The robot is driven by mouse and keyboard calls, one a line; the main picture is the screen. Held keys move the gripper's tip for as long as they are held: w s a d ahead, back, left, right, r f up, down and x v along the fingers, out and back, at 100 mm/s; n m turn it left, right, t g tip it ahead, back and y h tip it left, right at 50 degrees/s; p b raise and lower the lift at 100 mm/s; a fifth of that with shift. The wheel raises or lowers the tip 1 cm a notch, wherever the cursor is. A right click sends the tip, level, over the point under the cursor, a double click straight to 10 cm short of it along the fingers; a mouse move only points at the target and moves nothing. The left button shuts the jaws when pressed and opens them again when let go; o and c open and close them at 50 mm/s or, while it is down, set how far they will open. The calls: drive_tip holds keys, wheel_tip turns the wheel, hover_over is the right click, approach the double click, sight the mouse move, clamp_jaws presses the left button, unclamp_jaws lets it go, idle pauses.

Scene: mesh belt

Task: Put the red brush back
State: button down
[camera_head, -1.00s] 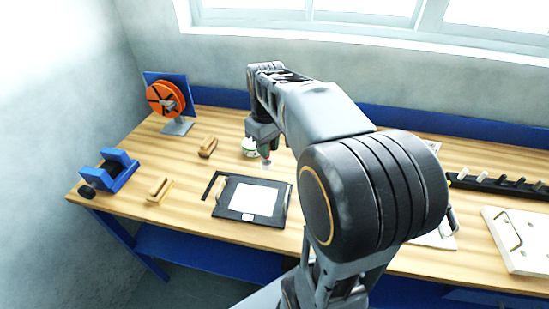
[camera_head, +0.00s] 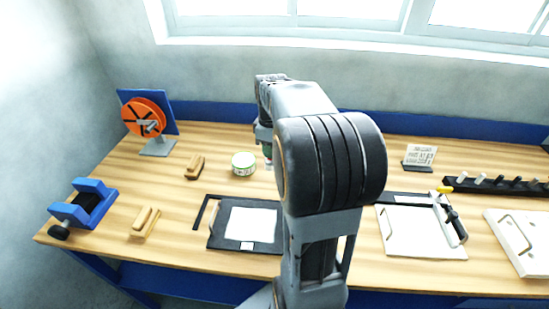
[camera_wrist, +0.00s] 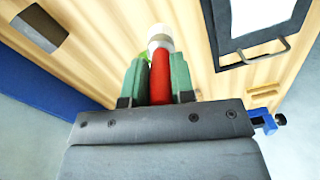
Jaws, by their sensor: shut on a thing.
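The red brush (camera_wrist: 160,76) is upright between the green fingers of my gripper (camera_wrist: 158,82) in the wrist view. The fingers are shut on its red handle. A pale part (camera_wrist: 159,38) shows beyond the handle; I cannot tell for sure whether it is the brush's tip. In the head view my gripper (camera_head: 266,148) is over the rear middle of the bench, just right of a white and green tin (camera_head: 243,163). My arm hides most of the gripper and brush there.
A black rack (camera_head: 490,187) with several pegs is at right. An orange reel (camera_head: 144,117) and blue holder (camera_head: 84,204) stand left.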

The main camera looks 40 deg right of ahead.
drive_tip(key=d+f, duration=0.1)
drive_tip(key=f, duration=0.1)
drive_tip(key=w+d+f, duration=0.1)
drive_tip(key=f, duration=0.1)
drive_tip(key=w+d+f, duration=0.1)
drive_tip(key=f, duration=0.1)
drive_tip(key=shift+w+f, duration=0.15)
drive_tip(key=shift+f, duration=0.8)
drive_tip(key=shift+f, duration=0.25)
drive_tip(key=c, duration=1)
unclamp_jaws()
drive_tip(key=shift+r, duration=0.1)
drive_tip(key=shift+o, duration=0.2)
